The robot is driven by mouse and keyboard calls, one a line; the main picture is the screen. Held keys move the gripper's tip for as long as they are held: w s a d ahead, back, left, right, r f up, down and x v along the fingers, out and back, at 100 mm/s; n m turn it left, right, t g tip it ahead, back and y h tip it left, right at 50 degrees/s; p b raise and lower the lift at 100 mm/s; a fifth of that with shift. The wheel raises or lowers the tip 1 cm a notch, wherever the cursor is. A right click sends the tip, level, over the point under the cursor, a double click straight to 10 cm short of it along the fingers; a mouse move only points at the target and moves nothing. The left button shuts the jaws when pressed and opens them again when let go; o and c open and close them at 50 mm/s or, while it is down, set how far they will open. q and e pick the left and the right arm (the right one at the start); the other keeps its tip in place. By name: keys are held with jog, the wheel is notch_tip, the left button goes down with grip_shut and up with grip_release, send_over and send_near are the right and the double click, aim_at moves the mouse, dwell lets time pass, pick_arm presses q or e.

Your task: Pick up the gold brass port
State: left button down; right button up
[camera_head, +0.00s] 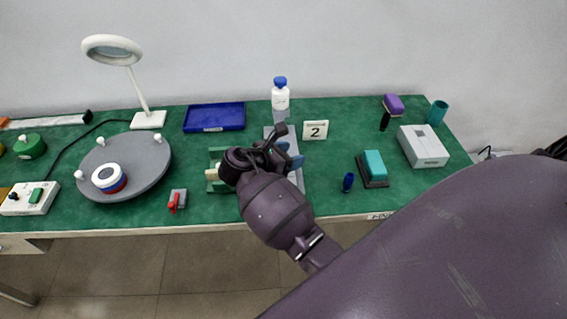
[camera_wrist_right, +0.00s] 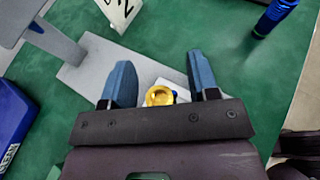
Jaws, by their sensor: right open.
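The gold brass port (camera_wrist_right: 160,95) shows in the right wrist view as a round, ring-like gold piece with a dark hollow, beside a small white and blue part. My right gripper (camera_wrist_right: 161,78) is open, with one blue finger on each side of the port. A gap shows between the port and each finger, and the palm edge hides its lower side. In the head view my right gripper (camera_head: 290,154) is over the middle of the green table, and the port is hidden there. My left gripper is not in view.
A grey plate (camera_wrist_right: 88,70) lies under the gripper. The number 2 sign (camera_head: 315,130), a white bottle with blue cap (camera_head: 281,97) and a blue tray (camera_head: 214,117) stand nearby. A blue cylinder (camera_head: 348,182) stands to the right. A round grey turntable (camera_head: 150,165) is at left.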

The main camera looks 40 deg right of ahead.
grip_shut()
